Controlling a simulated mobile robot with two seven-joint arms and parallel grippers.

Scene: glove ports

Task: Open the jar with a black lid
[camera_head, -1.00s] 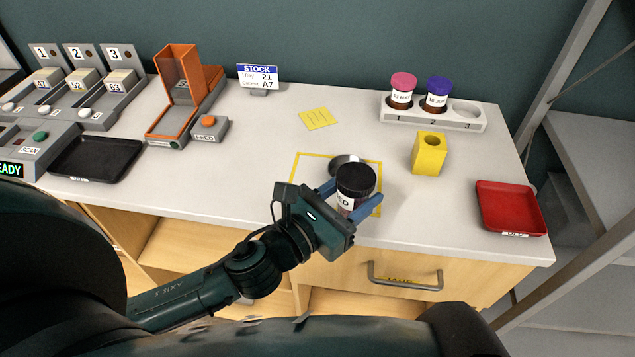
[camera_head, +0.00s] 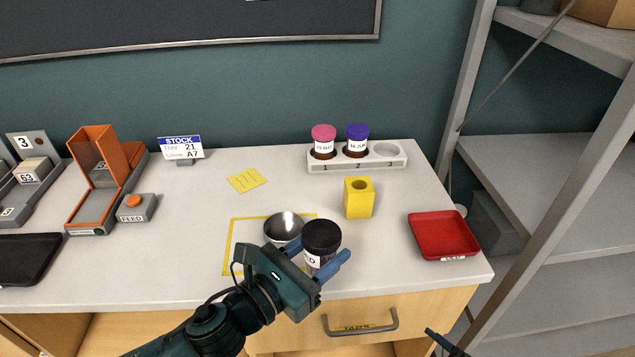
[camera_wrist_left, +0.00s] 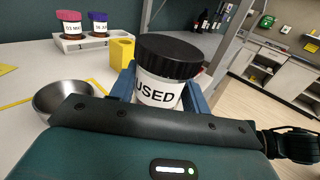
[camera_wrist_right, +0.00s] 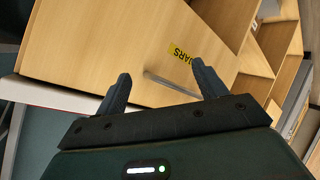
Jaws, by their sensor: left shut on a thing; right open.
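The jar with a black lid (camera_head: 322,237) is held upright in my left gripper (camera_head: 318,265), near the counter's front edge. In the left wrist view the jar (camera_wrist_left: 160,90) has a white label reading "USED", and the black lid (camera_wrist_left: 170,55) is on it. The blue fingers are on either side of its body, below the lid. My right gripper (camera_wrist_right: 160,90) is open and empty, facing the wooden drawer front (camera_wrist_right: 100,45). In the head view only a dark tip of my right gripper (camera_head: 445,343) shows at the bottom edge.
A metal bowl (camera_head: 284,228) stands in a yellow taped square behind the jar. A yellow block with a hole (camera_head: 359,197), a rack (camera_head: 358,163) with pink-lidded and purple-lidded jars, and a red tray (camera_head: 443,236) are on the right. A drawer handle (camera_head: 360,325) sticks out below the counter.

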